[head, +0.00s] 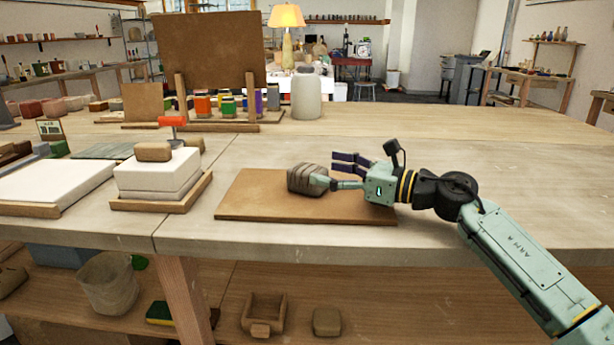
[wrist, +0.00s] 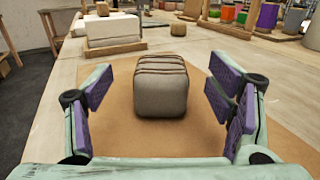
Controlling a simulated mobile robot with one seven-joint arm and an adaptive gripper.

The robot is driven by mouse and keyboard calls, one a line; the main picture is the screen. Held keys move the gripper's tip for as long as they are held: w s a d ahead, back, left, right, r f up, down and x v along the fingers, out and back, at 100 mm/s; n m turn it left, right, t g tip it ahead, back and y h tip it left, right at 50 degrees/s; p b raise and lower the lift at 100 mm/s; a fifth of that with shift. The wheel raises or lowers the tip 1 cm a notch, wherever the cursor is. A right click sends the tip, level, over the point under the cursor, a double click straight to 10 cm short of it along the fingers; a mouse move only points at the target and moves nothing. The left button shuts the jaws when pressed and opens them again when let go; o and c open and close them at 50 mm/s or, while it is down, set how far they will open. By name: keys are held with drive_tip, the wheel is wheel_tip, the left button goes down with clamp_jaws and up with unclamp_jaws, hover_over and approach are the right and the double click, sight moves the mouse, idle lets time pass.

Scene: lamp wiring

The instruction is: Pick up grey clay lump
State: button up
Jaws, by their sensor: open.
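The grey clay lump (head: 308,178) is a rounded block with grooved bands on its top. It sits on a brown board (head: 250,204) on the workbench. In the wrist view the lump (wrist: 161,88) stands in the middle, ahead of and between my open fingers. My gripper (head: 340,171) is open, low over the board and just right of the lump in the head view. Its purple pads (wrist: 166,98) stand apart on either side, with visible gaps to the lump. The lump's far side is hidden in the wrist view.
White blocks (head: 155,176) on a wooden tray, topped by a small tan block (head: 153,152), stand to the left. A pale jar (head: 306,97) and coloured pots (head: 202,105) stand behind near an upright board (head: 210,55). The bench to the right is clear.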

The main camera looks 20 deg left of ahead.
sight(308, 167)
drive_tip(key=shift+w+a+f+p, duration=0.15)
drive_tip(key=shift+a+p, duration=0.15)
drive_tip(key=shift+a, duration=0.6)
drive_tip(key=shift+w+a+p, duration=0.15)
drive_tip(key=shift+a+p, duration=0.1)
drive_tip(key=shift+a, duration=0.7)
drive_tip(key=shift+w+a+f+p, duration=0.15)
drive_tip(key=shift+a+p, duration=0.15)
drive_tip(key=shift+a, duration=0.6)
drive_tip(key=shift+c, duration=0.4)
drive_tip(key=shift+r, duration=0.1)
drive_tip(key=c, duration=1.7)
drive_tip(key=shift+r, duration=0.15)
